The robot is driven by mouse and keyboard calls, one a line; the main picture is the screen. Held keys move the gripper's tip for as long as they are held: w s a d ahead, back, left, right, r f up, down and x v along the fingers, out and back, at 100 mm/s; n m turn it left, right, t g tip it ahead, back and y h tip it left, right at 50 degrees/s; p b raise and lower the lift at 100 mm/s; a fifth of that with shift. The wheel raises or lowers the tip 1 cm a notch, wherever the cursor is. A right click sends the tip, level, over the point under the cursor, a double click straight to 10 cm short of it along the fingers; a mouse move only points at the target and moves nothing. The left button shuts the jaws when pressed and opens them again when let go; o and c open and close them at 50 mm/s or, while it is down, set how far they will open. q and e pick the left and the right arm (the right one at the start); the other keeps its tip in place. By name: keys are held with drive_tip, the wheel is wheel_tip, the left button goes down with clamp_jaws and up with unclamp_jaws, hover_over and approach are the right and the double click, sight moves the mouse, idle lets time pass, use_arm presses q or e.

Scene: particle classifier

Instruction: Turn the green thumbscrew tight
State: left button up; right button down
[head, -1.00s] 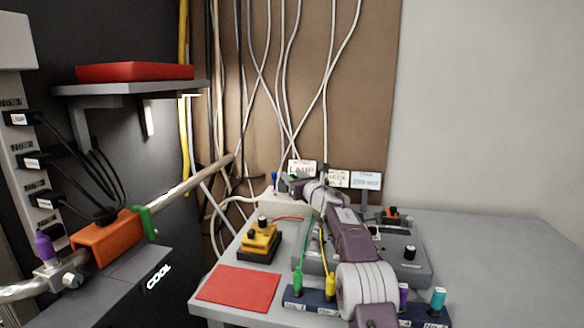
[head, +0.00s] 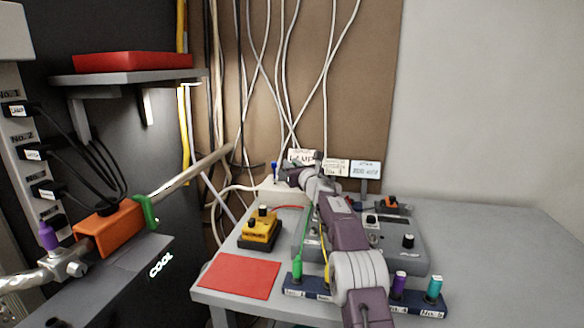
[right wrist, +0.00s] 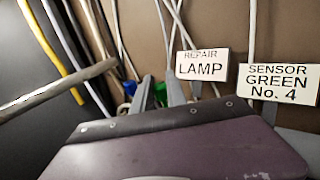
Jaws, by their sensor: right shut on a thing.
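The green thumbscrew (right wrist: 160,94) shows as a small green piece between my fingertips in the right wrist view. Its lower part is hidden behind my gripper body. My right gripper (right wrist: 161,92) is shut on it, with one grey finger on each side. In the head view my right gripper (head: 287,174) is at the white box at the back of the table, and the thumbscrew cannot be made out there. A blue piece (right wrist: 129,88) stands just left of the fingers; it also shows in the head view (head: 275,171). My left gripper is not in view.
Signs reading "REPAIR LAMP" (right wrist: 202,65) and "SENSOR GREEN No. 4" (right wrist: 279,83) stand right of the gripper. White cables hang behind. A yellow device (head: 260,230), a red mat (head: 239,280) and a grey device (head: 405,245) lie around my arm. The table's right side is clear.

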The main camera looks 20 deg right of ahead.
drive_tip(key=shift+a+f+m+h+b, duration=0.2)
drive_tip(key=shift+m+h+b, duration=0.5)
drive_tip(key=shift+h, duration=0.3)
drive_tip(key=shift+r+m+h, duration=0.1)
drive_tip(key=shift+m+h, duration=0.2)
drive_tip(key=shift+h, duration=0.3)
drive_tip(key=shift+r+m+g+h, duration=0.15)
drive_tip(key=shift+m+g+h, duration=0.25)
drive_tip(key=shift+m+h, duration=0.6)
drive_tip(key=shift+r+h, duration=0.1)
drive_tip(key=shift+h, duration=0.7)
drive_tip(key=m+g+h+p, duration=0.2)
drive_tip(key=m+h+p, duration=0.1)
drive_tip(key=p, duration=0.2)
drive_tip(key=shift+d+r, duration=0.1)
drive_tip(key=shift+f+m+g+h+p, duration=0.2)
drive_tip(key=shift+m+g+h+p, duration=0.1)
drive_tip(key=shift+h+p, duration=0.4)
drive_tip(key=c, duration=1.3)
unclamp_jaws()
drive_tip(key=shift+s, duration=0.1)
